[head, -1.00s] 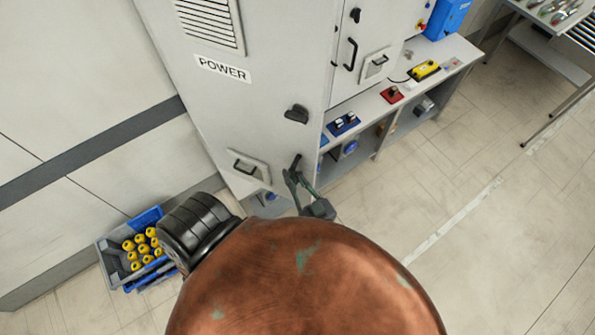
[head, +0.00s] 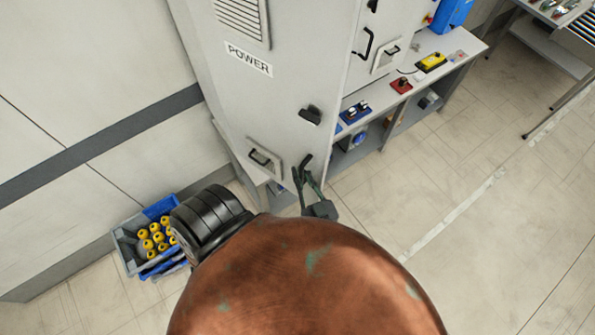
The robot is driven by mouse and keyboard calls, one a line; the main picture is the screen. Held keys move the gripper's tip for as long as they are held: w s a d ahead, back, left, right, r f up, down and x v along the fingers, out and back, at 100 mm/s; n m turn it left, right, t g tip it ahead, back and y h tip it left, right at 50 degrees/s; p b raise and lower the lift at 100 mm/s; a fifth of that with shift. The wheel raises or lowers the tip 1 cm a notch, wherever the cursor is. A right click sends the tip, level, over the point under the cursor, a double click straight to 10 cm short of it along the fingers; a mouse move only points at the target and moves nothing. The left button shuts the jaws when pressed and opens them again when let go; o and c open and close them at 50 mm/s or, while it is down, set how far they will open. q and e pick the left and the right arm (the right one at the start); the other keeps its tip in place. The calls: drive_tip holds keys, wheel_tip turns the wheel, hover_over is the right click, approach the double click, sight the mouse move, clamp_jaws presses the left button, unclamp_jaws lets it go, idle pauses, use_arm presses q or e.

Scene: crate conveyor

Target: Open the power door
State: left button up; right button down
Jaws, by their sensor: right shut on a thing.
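The power door (head: 255,105) is a tall light grey cabinet panel with a POWER label (head: 248,60) and a louvred vent at its top. A black latch (head: 311,115) sits near its right edge. Below that is a black handle (head: 306,161) at the lower right. My right gripper (head: 304,176) is shut on this handle, its thin dark fingers pointing up at it. My copper-coloured arm hides the floor below it. I cannot tell clearly how far the door stands from its frame. My left gripper is not in view.
A workbench (head: 465,45) with a red box (head: 401,85), a blue switch box (head: 354,112) and a yellow box (head: 431,62) stands to the right. Crates (head: 122,240) with yellow parts stand on the floor at left.

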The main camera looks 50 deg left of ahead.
drive_tip(key=shift+w+d+f, duration=0.15)
drive_tip(key=shift+f, duration=0.15)
drive_tip(key=c, duration=2.4)
unclamp_jaws()
drive_tip(key=shift+o, duration=0.5)
drive_tip(key=shift+d, duration=0.2)
drive_tip(key=shift+o, duration=0.9)
drive_tip(key=shift+d+r, duration=0.2)
drive_tip(key=shift+d, duration=0.05)
drive_tip(key=shift+o, duration=0.8)
drive_tip(key=shift+d+r, duration=0.1)
drive_tip(key=shift+a, duration=0.6)
drive_tip(key=shift+d, duration=0.2)
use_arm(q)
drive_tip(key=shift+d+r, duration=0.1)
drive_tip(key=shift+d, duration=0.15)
use_arm(e)
drive_tip(key=v, duration=0.7)
drive_tip(key=shift+s+d, duration=0.25)
drive_tip(key=shift+s, duration=0.05)
drive_tip(key=shift+f, duration=0.2)
